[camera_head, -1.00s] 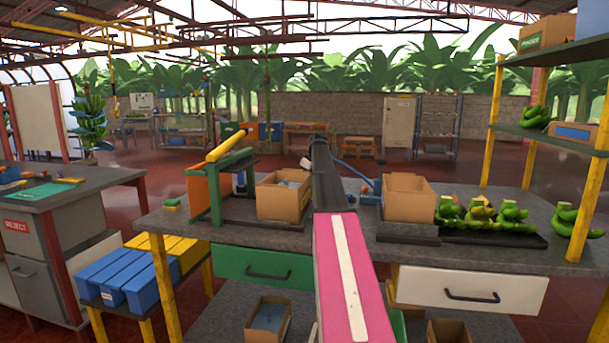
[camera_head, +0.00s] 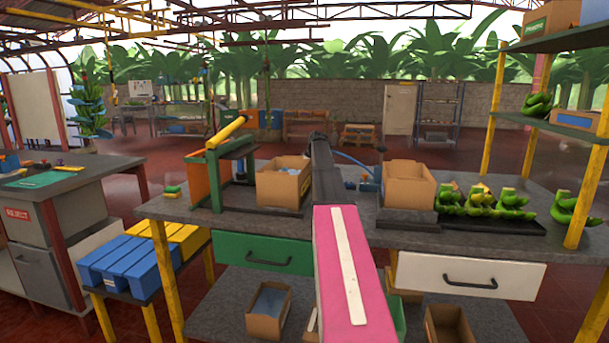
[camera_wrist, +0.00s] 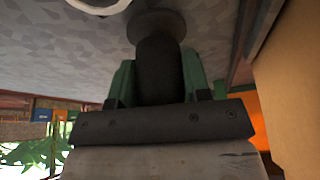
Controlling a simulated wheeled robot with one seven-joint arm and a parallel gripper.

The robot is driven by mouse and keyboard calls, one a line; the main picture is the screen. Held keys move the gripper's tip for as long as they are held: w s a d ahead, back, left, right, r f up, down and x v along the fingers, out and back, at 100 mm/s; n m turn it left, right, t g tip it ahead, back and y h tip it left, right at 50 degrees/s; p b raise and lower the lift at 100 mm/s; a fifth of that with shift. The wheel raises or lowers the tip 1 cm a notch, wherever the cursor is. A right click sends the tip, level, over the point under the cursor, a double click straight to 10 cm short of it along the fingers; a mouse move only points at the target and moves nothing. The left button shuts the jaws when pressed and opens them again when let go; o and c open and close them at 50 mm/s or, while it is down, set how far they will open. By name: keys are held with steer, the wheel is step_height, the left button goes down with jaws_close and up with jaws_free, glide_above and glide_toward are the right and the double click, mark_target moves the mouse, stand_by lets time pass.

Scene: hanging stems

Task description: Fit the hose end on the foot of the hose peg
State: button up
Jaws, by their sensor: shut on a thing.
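In the wrist view my gripper (camera_wrist: 158,86) has its green fingers shut on a dark, rounded piece (camera_wrist: 160,70), which I take to be the hose end. Beyond it is a dark round disc (camera_wrist: 158,24), close to the piece or touching it. I cannot tell whether the disc is the peg's foot or whether the two are joined. In the head view a blue hose (camera_head: 352,159) curves from behind my arm to a blue fitting (camera_head: 369,184) on the bench. My arm hides the gripper and the hose end there.
On the grey bench (camera_head: 345,221) an open carton (camera_head: 284,184) stands left of my arm and another (camera_head: 408,188) right of it. A green frame with a yellow bar (camera_head: 228,132) is at left. Green banana clusters (camera_head: 485,202) lie on a dark tray at right.

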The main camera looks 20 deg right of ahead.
steer(key=shift+f, duration=0.6)
stand_by(1.1)
steer(key=o, duration=1.6)
steer(key=shift+r, duration=1.6)
steer(key=shift+r, duration=2.9)
